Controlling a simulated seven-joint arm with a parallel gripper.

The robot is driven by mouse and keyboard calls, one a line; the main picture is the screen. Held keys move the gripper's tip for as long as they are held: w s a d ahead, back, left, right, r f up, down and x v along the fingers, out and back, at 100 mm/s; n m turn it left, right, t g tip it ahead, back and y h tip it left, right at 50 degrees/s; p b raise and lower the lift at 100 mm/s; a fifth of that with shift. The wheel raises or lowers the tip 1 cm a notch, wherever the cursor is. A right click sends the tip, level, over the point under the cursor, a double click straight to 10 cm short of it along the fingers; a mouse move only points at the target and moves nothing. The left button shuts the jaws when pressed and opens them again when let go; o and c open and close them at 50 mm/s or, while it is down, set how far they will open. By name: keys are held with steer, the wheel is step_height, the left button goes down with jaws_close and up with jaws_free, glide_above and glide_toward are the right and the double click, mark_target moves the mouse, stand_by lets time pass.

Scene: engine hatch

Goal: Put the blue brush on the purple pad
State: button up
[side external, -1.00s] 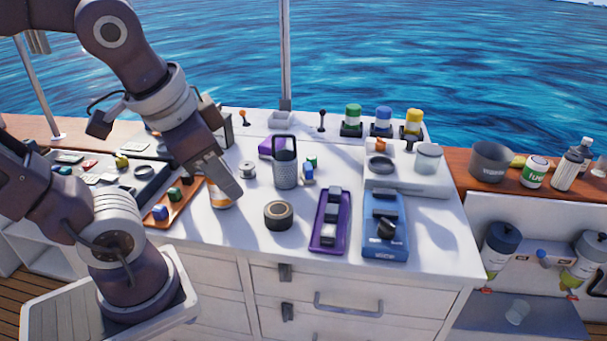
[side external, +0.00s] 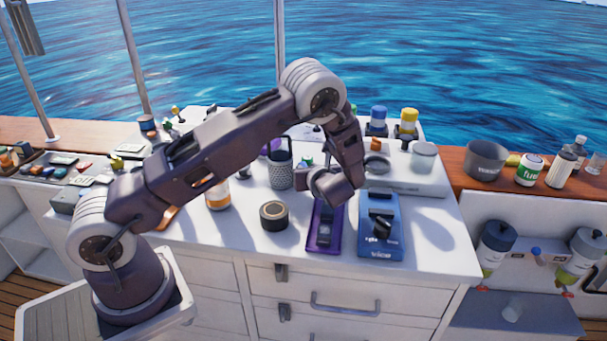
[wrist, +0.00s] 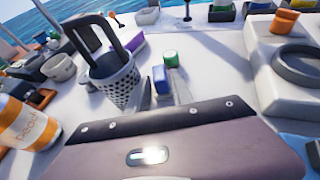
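A flat purple thing (wrist: 130,46) lies behind the holder. A long purple tray (side external: 314,243) with dark and grey pieces on it lies at the counter's front; I cannot tell which purple thing is the pad. My gripper (side external: 312,180) is low over the counter, close to the blue piece.
The perforated grey holder (side external: 280,172) with a tall handle stands just left of my gripper. A black round tin (side external: 274,215) is in front of it. A blue tray (side external: 380,242) lies to the right. An orange-and-white can (wrist: 18,125) is at left.

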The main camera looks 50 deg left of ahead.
mark_target(303, 165)
steer(key=x, duration=0.3)
steer(key=shift+a+f, duration=0.1)
steer(key=shift+a, duration=0.15)
jaws_close()
